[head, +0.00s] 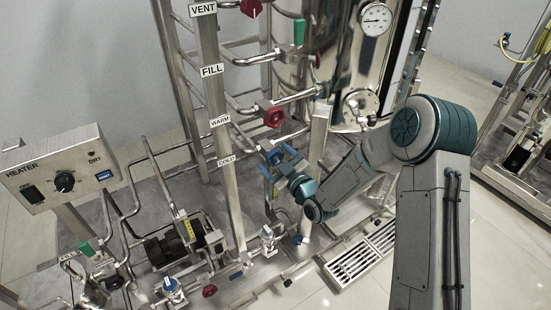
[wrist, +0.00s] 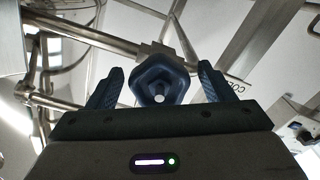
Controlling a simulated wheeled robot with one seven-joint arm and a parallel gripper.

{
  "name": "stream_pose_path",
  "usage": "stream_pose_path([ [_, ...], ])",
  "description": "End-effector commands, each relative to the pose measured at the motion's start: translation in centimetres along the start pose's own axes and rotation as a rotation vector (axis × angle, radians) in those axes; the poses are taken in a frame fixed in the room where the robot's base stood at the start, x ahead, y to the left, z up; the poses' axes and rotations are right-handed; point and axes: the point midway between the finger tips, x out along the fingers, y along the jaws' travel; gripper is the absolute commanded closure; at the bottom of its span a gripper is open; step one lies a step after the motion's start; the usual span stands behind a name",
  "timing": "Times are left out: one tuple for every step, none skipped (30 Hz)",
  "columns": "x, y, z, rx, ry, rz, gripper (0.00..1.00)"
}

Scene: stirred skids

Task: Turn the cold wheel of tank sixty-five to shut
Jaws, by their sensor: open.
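The cold wheel is a dark blue, rounded knob (wrist: 158,80) on a pipe fitting. In the head view it shows as a small blue shape (head: 275,157) beside the COLD label (head: 226,160), partly hidden by my gripper. My gripper (wrist: 160,88) is open. Its two fingers stand on either side of the wheel, with a visible gap to each finger, so it is not gripped. In the head view my gripper (head: 278,161) is at the end of the pipe by the COLD label. No tank number is readable.
Above are a red WARM wheel (head: 274,117), a green FILL handle (head: 299,31) and a red VENT wheel (head: 251,8). A steel post (head: 222,130) stands left of my gripper. A heater box (head: 62,167) is at left. A floor grate (head: 352,262) lies below my arm.

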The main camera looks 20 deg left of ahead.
Motion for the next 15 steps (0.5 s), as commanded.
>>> stream_pose_path([
  [0.29,-0.03,0.02,0.001,0.0,0.0,0.25],
  [0.39,-0.04,0.03,0.001,-0.001,-0.001,0.25],
  [0.48,-0.04,0.03,0.001,-0.001,0.0,0.25],
  [0.52,-0.04,0.03,0.001,-0.001,0.0,0.25],
  [0.55,-0.03,0.03,0.001,-0.001,0.0,0.25],
  [0.56,-0.03,0.03,0.001,-0.001,0.0,0.25],
  [0.56,-0.03,0.02,0.001,-0.001,0.0,0.25],
  [0.55,-0.02,0.02,0.001,-0.001,0.0,0.25],
  [0.55,-0.02,0.02,0.001,-0.001,0.0,0.25],
  [0.54,-0.02,0.02,0.001,-0.001,0.0,0.25],
  [0.54,-0.02,0.01,0.001,-0.001,0.0,0.25],
  [0.54,-0.02,0.01,0.001,-0.001,0.0,0.36],
  [0.54,-0.02,0.01,0.001,-0.001,0.0,0.45],
  [0.53,-0.02,0.01,0.001,-0.001,0.0,0.53],
  [0.53,-0.02,0.01,0.001,-0.001,0.0,0.64],
])
